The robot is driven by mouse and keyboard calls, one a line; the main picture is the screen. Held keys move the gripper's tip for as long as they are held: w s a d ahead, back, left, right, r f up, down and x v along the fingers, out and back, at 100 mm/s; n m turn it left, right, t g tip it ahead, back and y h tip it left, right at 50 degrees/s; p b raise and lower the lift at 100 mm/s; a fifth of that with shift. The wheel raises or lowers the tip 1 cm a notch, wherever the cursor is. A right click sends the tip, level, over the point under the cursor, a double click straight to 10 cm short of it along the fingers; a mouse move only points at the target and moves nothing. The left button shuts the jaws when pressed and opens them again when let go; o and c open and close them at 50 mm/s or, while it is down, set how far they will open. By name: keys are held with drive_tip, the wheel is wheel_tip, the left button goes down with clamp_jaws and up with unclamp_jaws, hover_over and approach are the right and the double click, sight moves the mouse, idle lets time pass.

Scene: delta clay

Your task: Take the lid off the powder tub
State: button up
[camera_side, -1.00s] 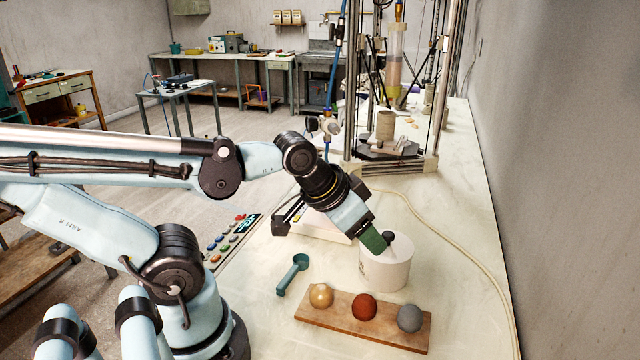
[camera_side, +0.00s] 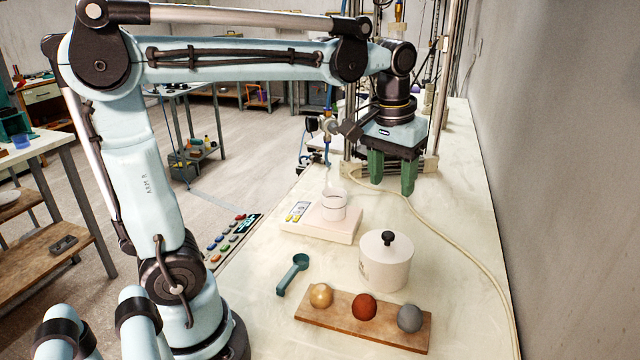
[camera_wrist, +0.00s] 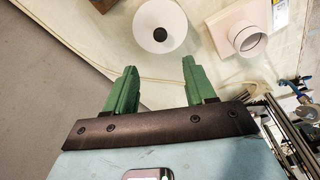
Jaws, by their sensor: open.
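The powder tub (camera_side: 386,272) is a white cylinder standing upright on the pale bench. Its white lid (camera_side: 370,242) is on top, with a round black knob (camera_side: 387,238) in the middle. The wrist view shows the tub's lid (camera_wrist: 150,22) from above with the dark knob (camera_wrist: 160,34) near its centre. My gripper (camera_side: 392,192) has green fingers pointing down, spread apart with nothing between them. It is well above and behind the tub in the side view. In the wrist view my gripper (camera_wrist: 157,65) has its open fingertips just below the tub in the picture.
A teal scoop (camera_side: 293,274) and a wooden board (camera_side: 385,332) with three balls lie in front. A cable (camera_side: 455,237) runs along the right. A metal frame stands behind.

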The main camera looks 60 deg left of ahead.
hover_over(388, 234)
wheel_tip(388, 234, down, 6)
drive_tip(key=shift+s+r, duration=0.1)
drive_tip(key=shift+f, duration=3.05)
drive_tip(key=shift+c, duration=0.5)
clamp_jaws()
